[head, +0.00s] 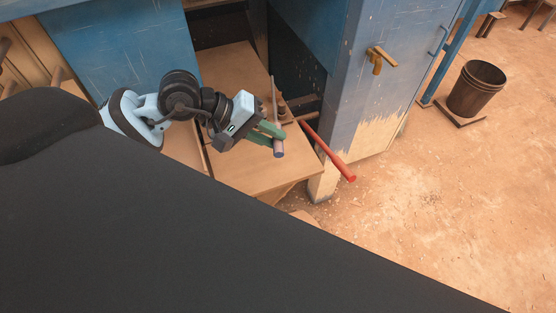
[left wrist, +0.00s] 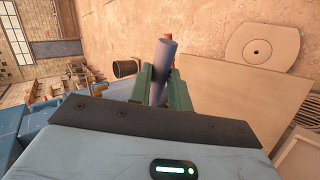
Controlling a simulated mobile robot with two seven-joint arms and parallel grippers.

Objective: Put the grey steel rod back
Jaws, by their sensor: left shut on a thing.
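The grey steel rod (head: 278,147) is in my left gripper (head: 274,133). In the head view it runs from a thin far end to a thicker near end, standing over the wooden shelf. In the left wrist view the rod (left wrist: 164,53) lies slightly tilted between the two green fingers (left wrist: 161,85), which are shut on it. The gripper covers part of its length. My right gripper is not in view.
A red bar (head: 330,155) sticks out just right of the rod. The wooden shelf (head: 235,170) lies below, beside a blue cabinet with a brass handle (head: 377,60).

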